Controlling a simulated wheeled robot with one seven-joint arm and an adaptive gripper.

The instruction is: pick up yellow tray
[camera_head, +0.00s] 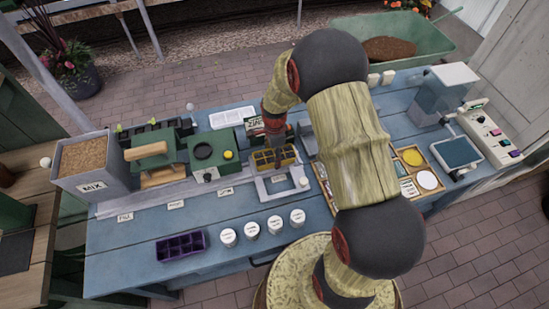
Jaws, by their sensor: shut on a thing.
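The yellow tray (264,161), with dark cells and a yellow rim, is near the middle of the blue table. It is over a pale grey frame (264,188); I cannot tell whether it rests on it or is slightly raised. My gripper (277,152) comes down from above onto the tray's back side and is shut on it. The fingertips are small and partly hidden by the tray and my wrist.
A dark purple celled tray (181,246) lies at the table's front left. Several white lidded jars (251,230) stand in front of the frame. Green machines (209,152) and a grey mix bin (95,172) stand left. A wooden sorting box (418,172) lies right, behind my arm.

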